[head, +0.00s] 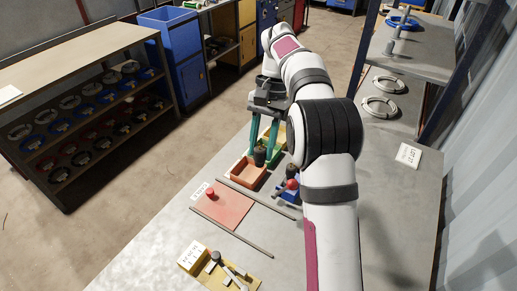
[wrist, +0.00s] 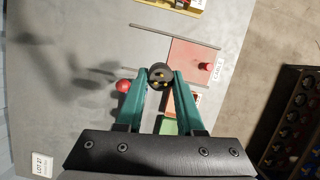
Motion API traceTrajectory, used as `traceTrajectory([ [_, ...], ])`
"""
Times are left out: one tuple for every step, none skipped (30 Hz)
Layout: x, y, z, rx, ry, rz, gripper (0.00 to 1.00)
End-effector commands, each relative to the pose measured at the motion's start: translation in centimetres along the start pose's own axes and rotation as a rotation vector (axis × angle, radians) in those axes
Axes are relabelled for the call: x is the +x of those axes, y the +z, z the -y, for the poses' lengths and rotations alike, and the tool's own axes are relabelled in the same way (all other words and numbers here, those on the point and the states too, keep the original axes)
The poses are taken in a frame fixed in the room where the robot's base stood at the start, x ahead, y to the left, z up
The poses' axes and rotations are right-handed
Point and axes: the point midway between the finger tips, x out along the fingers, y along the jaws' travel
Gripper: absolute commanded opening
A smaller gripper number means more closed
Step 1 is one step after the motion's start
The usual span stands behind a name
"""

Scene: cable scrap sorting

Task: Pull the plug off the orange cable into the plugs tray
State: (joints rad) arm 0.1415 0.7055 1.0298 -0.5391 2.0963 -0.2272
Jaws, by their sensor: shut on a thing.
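My gripper (head: 262,150) is shut on a black plug (head: 260,157), gripped between its green fingertips. In the head view the plug is over or just in the orange-red tray (head: 242,183); its exact height is unclear. In the wrist view the plug (wrist: 160,70) is a round black body with brass-coloured parts, held between the fingertips (wrist: 160,80). No orange cable can be made out. I cannot read which tray is for plugs.
A blue fixture with a red knob (head: 292,184) stands close right of the tray. A red mat (head: 228,212) with a red cylinder (head: 210,193) lies nearer, between thin rods. A yellow tool holder (head: 193,258) is at the front. The table's right side is mostly clear.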

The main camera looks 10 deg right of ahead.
Motion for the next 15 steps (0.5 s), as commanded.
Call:
traceTrajectory([
  [0.6, -2.2, 0.5, 0.120, -0.047, 0.016, 0.00],
  [0.8, -3.6, 0.9, 0.208, -0.083, 0.026, 0.00],
  [1.2, -5.5, 1.4, 0.332, -0.137, 0.039, 0.00],
  [1.5, -6.9, 1.9, 0.430, -0.180, 0.049, 0.00],
  [1.7, -8.3, 2.2, 0.524, -0.224, 0.057, 0.00],
  [2.0, -9.9, 2.7, 0.644, -0.282, 0.066, 0.00],
  [2.2, -11.1, 3.1, 0.731, -0.325, 0.073, 0.00],
  [2.5, -12.3, 3.3, 0.817, -0.367, 0.077, 0.00],
  [2.7, -13.9, 3.7, 0.930, -0.426, 0.082, 0.00],
  [3.0, -15.0, 3.9, 1.017, -0.470, 0.085, 0.00],
  [3.2, -16.2, 4.2, 1.104, -0.517, 0.087, 0.00],
  [3.5, -17.8, 4.4, 1.224, -0.582, 0.090, 0.00],
  [3.8, -19.0, 4.6, 1.312, -0.632, 0.090, 0.00],
  [4.1, -20.1, 4.8, 1.400, -0.682, 0.089, 0.00],
  [4.4, -21.7, 5.0, 1.516, -0.751, 0.087, 0.00],
])
